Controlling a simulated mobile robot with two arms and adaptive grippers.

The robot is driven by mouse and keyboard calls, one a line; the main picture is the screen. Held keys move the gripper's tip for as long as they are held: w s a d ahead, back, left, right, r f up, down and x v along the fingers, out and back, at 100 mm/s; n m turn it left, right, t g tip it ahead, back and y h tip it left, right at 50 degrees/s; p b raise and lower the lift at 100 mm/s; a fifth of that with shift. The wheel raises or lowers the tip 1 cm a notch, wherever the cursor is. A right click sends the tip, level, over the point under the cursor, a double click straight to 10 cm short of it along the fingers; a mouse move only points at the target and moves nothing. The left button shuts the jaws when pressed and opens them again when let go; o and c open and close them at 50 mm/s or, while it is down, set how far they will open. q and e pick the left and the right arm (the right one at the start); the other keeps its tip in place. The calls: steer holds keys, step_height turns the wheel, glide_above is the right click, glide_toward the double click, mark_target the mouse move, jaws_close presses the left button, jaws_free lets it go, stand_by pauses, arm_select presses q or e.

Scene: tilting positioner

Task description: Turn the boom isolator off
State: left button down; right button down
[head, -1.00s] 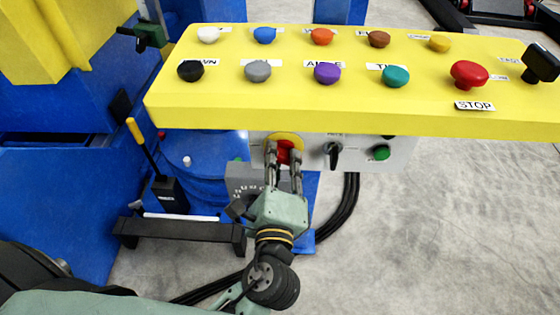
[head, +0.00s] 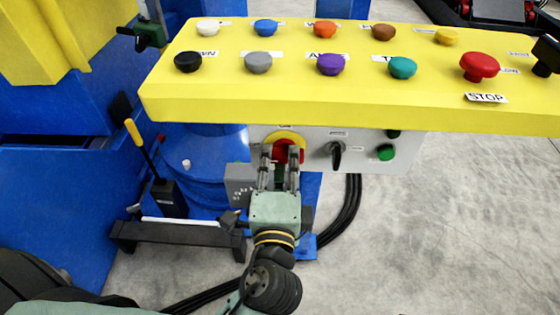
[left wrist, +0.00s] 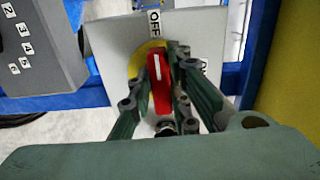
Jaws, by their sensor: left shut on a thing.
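The boom isolator is a red handle (head: 283,151) on a yellow disc (head: 285,135), on the light grey panel under the yellow console. My left gripper (head: 279,155) is shut on the handle, a finger on each side. In the left wrist view the red handle (left wrist: 161,84) stands between the fingertips (left wrist: 166,65), with the yellow disc (left wrist: 139,60) partly hidden behind them. The handle's white line points nearly straight up in that view, towards the OFF label (left wrist: 154,23). Another label (left wrist: 204,66) is partly hidden by a finger. My right gripper is not in view.
The yellow console (head: 340,102) with several coloured buttons and a red STOP button (head: 479,66) overhangs the isolator. A black selector knob (head: 336,153) and green buttons sit right of it. A grey box (head: 240,183) with numbers is close on the left. Black cables (head: 350,205) hang behind.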

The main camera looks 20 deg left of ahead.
arm_select(q)
steer(key=shift+f, duration=0.1)
steer(key=c, duration=1.6)
jaws_free()
steer(key=shift+c, duration=0.2)
